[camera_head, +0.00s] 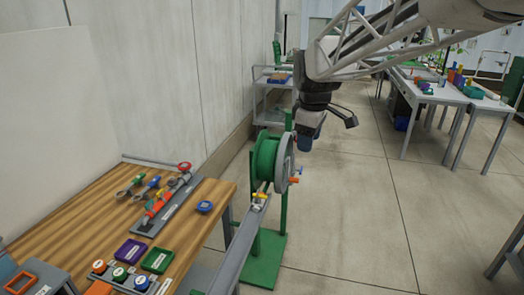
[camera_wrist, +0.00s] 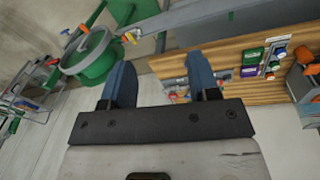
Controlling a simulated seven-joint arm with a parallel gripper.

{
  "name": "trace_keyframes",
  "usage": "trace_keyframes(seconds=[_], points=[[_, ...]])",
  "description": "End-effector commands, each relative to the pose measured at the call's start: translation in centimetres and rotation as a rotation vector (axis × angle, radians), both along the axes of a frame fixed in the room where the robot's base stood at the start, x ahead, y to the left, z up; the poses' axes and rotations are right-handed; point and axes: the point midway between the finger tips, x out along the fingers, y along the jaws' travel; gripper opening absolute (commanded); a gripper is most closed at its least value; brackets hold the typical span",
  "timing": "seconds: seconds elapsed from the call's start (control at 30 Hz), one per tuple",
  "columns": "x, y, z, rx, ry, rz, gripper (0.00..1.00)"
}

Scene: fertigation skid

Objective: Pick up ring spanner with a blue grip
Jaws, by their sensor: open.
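A ring spanner with a blue grip (camera_head: 151,184) lies on the wooden bench at the left of the head view, between a spanner with a green grip (camera_head: 137,180) and one with a yellow or orange grip (camera_head: 163,188). My gripper (camera_head: 306,143) hangs in the air to the right of the bench, well away from the spanners, beyond the green reel. In the wrist view its two blue fingers (camera_wrist: 161,80) stand wide apart with nothing held between them. I cannot make out the blue-gripped spanner clearly in the wrist view.
The wooden bench (camera_head: 100,205) also holds a grey rail with a red-handled part (camera_head: 160,208), a blue round piece (camera_head: 204,207), purple (camera_head: 131,251) and green (camera_head: 157,260) trays. A green reel (camera_head: 265,158) on a stand is between bench and gripper.

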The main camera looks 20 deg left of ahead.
Motion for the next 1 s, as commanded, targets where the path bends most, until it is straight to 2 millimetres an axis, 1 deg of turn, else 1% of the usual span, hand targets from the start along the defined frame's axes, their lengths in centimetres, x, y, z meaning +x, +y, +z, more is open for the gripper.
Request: trace_keyframes(seconds=[0.03,0.2,0.47,0.5,0.57,0.7,0.87,1.0], points=[[0.9,1.4,-0.3,-0.005,0.003,0.04,0.55],[3.2,5.6,-0.8,-0.02,0.008,0.178,0.55],[6.3,12.4,-2.1,-0.041,0.015,0.391,0.55],[6.7,13.5,-2.3,-0.045,0.015,0.424,0.55],[7.3,15.1,-2.8,-0.05,0.018,0.472,0.55],[8.5,19.0,-3.8,-0.06,0.021,0.586,0.55],[9.6,23.6,-5.2,-0.071,0.024,0.717,0.55],[10.3,27.7,-6.6,-0.081,0.027,0.832,0.55]])
